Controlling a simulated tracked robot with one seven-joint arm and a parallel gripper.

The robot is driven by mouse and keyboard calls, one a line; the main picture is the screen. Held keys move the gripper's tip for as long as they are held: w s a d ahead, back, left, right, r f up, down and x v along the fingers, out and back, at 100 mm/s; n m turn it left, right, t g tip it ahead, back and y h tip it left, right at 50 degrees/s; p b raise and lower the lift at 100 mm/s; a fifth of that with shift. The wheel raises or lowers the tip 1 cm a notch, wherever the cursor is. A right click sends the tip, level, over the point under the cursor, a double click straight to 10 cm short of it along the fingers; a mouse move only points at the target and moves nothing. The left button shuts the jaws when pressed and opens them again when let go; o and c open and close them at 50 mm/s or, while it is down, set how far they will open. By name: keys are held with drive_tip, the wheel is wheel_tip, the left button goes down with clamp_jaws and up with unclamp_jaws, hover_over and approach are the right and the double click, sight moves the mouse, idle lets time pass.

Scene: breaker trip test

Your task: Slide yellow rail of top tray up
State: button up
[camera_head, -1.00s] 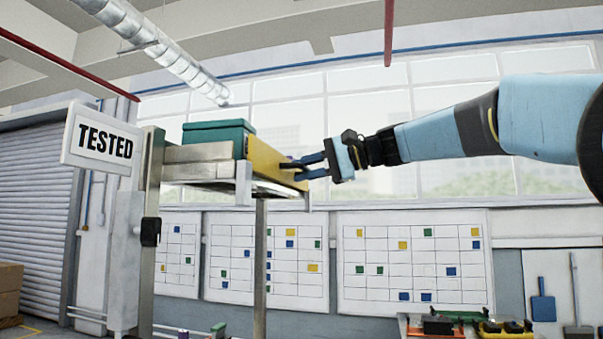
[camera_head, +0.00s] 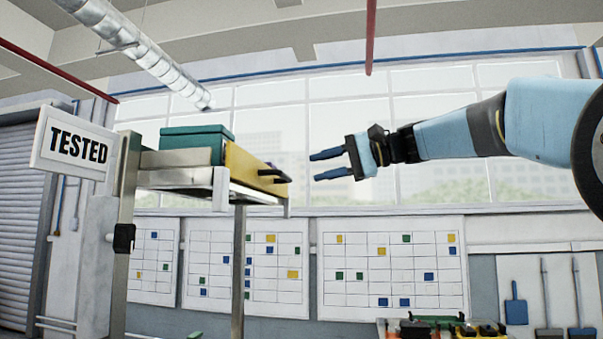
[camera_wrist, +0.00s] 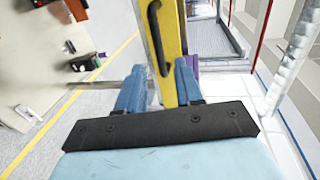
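The yellow rail (camera_head: 240,164) is the front face of the raised top tray (camera_head: 180,158), which sits on a metal stand. A black handle (camera_head: 273,175) is on the rail's right part. In the wrist view the yellow rail (camera_wrist: 170,35) and its black handle (camera_wrist: 157,38) lie ahead of the fingers. My gripper (camera_head: 314,167) has two blue fingers, apart and empty, just right of the handle with a clear gap. The fingers also show in the wrist view (camera_wrist: 160,68), with the rail in line between them.
A teal box (camera_head: 195,140) sits on the tray. A "TESTED" sign (camera_head: 78,147) stands left of the metal post (camera_head: 125,205). A small purple item (camera_wrist: 191,62) shows beside the rail. A bench with objects (camera_head: 445,328) is low at the right. Air around my gripper is clear.

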drive_tip(key=shift+v, duration=2.35)
drive_tip(key=shift+f, duration=0.1)
drive_tip(key=s+d+f+n+h, duration=0.1)
drive_tip(key=s+d+f+h, duration=0.2)
drive_tip(key=f, duration=1.1)
drive_tip(key=s+d+f+n+t+h, duration=0.1)
drive_tip(key=s+d+f+h, duration=0.2)
drive_tip(key=s+f+h, duration=0.4)
drive_tip(key=s+d+f+n+h, duration=0.1)
drive_tip(key=s+d+f+h, duration=0.2)
drive_tip(key=s+f, duration=0.7)
wheel_tip(320, 180, down, 11)
drive_tip(key=shift+s+d+f+t+h, duration=0.2)
drive_tip(key=shift+d+t+h, duration=0.15)
drive_tip(key=shift+h, duration=0.65)
